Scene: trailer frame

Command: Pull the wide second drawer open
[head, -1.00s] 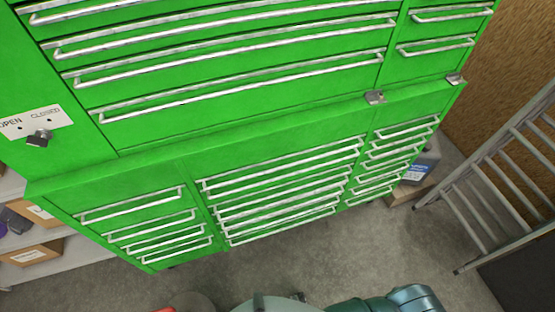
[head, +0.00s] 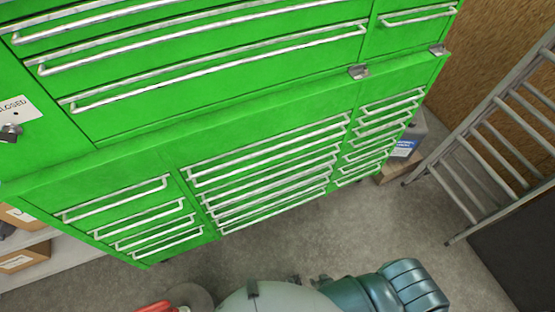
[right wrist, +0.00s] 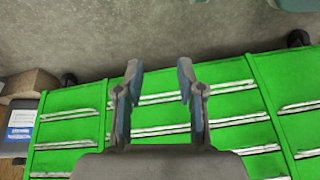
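A green tool cabinet fills the upper head view, with a bank of wide drawers in the middle of its lower part; their top handle (head: 270,150) and second handle (head: 268,161) are long pale bars. More wide drawers with a long pale handle (head: 220,67) are in the upper chest. All visible drawers look shut. In the right wrist view my right gripper (right wrist: 160,80) is open and empty, its fingers pointing towards the cabinet's foot. Wide drawer handles (right wrist: 160,131) show behind and between the fingers; the gap to them is unclear. My left gripper is not in view.
Narrow drawer banks (head: 130,210) flank the wide ones. A metal ladder (head: 490,150) leans at the right, near a grey-blue box (head: 408,146). A shelf with cardboard boxes (head: 24,258) is at the left.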

